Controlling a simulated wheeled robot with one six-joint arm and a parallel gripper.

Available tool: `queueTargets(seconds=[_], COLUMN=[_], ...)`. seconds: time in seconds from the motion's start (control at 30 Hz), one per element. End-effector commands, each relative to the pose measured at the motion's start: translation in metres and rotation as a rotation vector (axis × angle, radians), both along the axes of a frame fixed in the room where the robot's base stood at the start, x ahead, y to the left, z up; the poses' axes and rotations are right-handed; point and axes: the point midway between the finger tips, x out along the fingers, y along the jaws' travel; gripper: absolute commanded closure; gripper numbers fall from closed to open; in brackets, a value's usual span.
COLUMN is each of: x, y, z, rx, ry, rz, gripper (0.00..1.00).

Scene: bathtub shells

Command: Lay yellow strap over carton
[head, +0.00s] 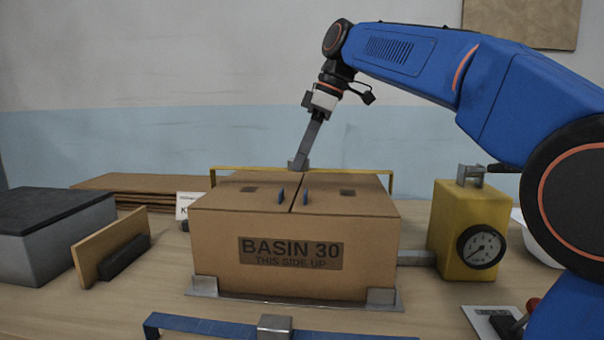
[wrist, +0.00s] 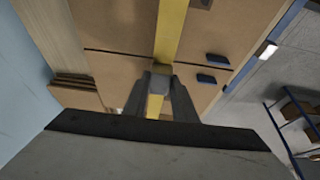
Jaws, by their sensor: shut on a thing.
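The brown carton (head: 290,252), marked BASIN 30, stands upright with its top flaps closed; its top also shows in the wrist view (wrist: 113,65). The yellow strap (head: 350,170) is a long band with both ends bent down. It runs left to right along the far edge of the carton top, its ends outside the carton's sides. My gripper (head: 298,164) is shut on the strap's grey buckle (wrist: 160,75) at mid-length. In the wrist view the yellow band (wrist: 171,30) runs between my fingers. I cannot tell whether the strap touches the carton.
Two small blue tabs (head: 281,196) stand up beside the top seam. A blue strap (head: 195,326) with a grey buckle lies in front. A yellow gauge box (head: 448,215) stands right. A grey bin (head: 48,240) and upright board (head: 105,246) are left. Flat cardboard (head: 130,182) lies behind.

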Motion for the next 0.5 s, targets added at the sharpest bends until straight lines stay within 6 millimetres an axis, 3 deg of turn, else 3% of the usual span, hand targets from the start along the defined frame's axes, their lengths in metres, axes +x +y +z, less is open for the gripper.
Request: queueTargets(seconds=[0.3,0.5], x=[0.000,0.000], y=[0.000,0.000], z=[-0.035,-0.037], rx=[-0.001,0.000], ry=[0.002,0.001], rz=[0.000,0.000], gripper=[1.00,1.00])
